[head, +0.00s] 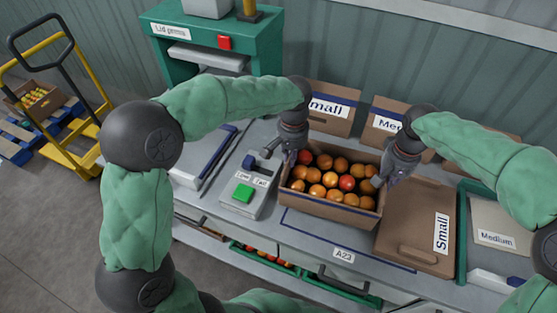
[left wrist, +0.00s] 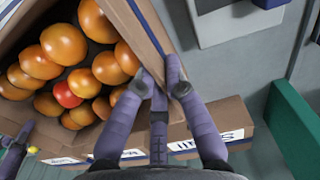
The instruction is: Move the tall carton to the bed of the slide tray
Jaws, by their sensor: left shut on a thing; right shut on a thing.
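The tall carton (head: 323,209) is brown, open-topped and full of red and orange tomatoes; it stands upright at the middle of the bench. My left gripper (head: 288,160) is shut on its left end wall. In the left wrist view, the fingers (left wrist: 160,80) pinch the carton wall (left wrist: 141,28). My right gripper (head: 389,179) is shut on the right end wall. I cannot tell whether the carton is clear of the bench. A pale tray with blue edging (head: 207,160) lies at the left; I cannot tell for sure whether it is the slide tray.
A flat carton marked Small (head: 413,232) and a green-edged Medium tray (head: 495,222) lie to the right. Label-bearing cartons (head: 333,121) stand behind. The green lid press (head: 160,52) is at the back left.

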